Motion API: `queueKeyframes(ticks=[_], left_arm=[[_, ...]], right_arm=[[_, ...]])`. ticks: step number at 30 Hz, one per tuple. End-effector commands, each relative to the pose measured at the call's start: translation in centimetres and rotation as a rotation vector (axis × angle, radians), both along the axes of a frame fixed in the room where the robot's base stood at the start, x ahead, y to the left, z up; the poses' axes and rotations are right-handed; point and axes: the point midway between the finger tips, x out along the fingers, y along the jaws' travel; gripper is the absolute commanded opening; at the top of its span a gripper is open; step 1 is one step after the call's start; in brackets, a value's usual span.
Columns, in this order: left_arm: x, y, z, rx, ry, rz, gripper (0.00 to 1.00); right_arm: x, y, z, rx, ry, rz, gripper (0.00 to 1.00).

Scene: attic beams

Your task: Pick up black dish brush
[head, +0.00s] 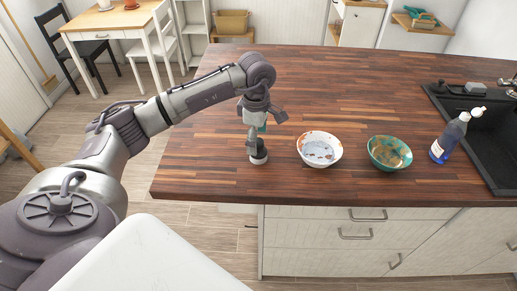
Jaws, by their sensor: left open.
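My left gripper (261,112) is open and points down over the wooden countertop (360,95), left of the bowls. Directly below it is a small dark object (259,156), which looks like the black dish brush, on the counter near the front edge. A grey part and a bit of teal show between the gripper and this dark object. The gripper partly hides them, so I cannot tell whether the fingers touch the brush. My right gripper is not in view.
A soiled white bowl (320,149) and a soiled green bowl (390,153) stand right of the gripper. Drawers (350,240) are below the counter. The counter behind the gripper is clear.

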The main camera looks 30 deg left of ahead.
Motion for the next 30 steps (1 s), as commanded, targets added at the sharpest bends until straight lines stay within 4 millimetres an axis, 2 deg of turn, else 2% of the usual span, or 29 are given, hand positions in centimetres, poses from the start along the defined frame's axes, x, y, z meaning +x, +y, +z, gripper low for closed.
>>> queueKeyframes(ticks=[3, 7, 16, 17, 27, 29, 30], left_arm=[[0.0, -0.2, -1.6, -0.002, 0.007, 0.001, 0.82], [0.1, -0.1, -3.5, 0.0, 0.004, 0.0, 0.82], [0.2, -0.1, -4.2, 0.0, 0.001, 0.0, 0.82], [0.2, -0.1, -4.2, 0.0, 0.001, 0.0, 0.79], [0.2, -0.1, -4.2, 0.0, 0.001, 0.0, 0.23], [0.2, -0.1, -4.2, 0.0, 0.0, 0.0, 0.12], [0.2, -0.1, -4.2, 0.0, 0.0, 0.0, 0.12]], right_arm=[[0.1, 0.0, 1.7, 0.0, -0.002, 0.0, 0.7], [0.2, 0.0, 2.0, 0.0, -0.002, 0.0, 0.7], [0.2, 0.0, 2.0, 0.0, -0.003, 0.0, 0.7], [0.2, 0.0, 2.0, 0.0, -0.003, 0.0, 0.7], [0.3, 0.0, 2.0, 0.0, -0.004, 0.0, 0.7], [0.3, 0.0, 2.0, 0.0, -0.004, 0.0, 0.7], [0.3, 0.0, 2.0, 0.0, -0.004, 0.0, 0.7]])
